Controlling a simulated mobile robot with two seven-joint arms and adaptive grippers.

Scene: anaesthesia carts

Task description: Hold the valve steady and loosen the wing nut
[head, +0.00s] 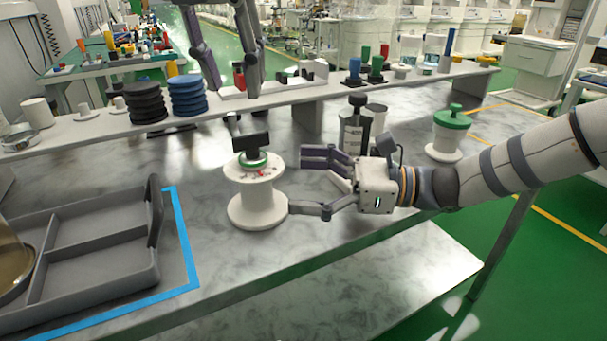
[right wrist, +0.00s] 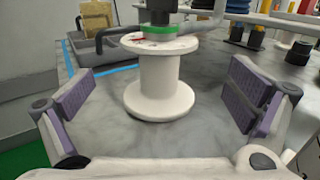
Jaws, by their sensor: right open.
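The valve, a white spool-shaped body (head: 257,200) with a green ring (head: 253,160) and a dark block (head: 250,142) on top, stands upright on the grey bench. It also shows in the right wrist view (right wrist: 160,82), where the top of the dark part is cut off. I cannot make out a separate wing nut. My right gripper (head: 306,182) is open just right of the valve, its fingers apart and pointing at it. In the right wrist view the valve stands between and beyond the fingers. My left gripper (head: 233,88) hangs open and empty above and behind the valve.
A grey tray (head: 100,238) inside blue tape lies at the left. Metal canisters (head: 354,135) stand behind my right gripper. A green-topped white jar (head: 451,130) is further right. A raised shelf (head: 290,95) with discs and small parts runs along the back.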

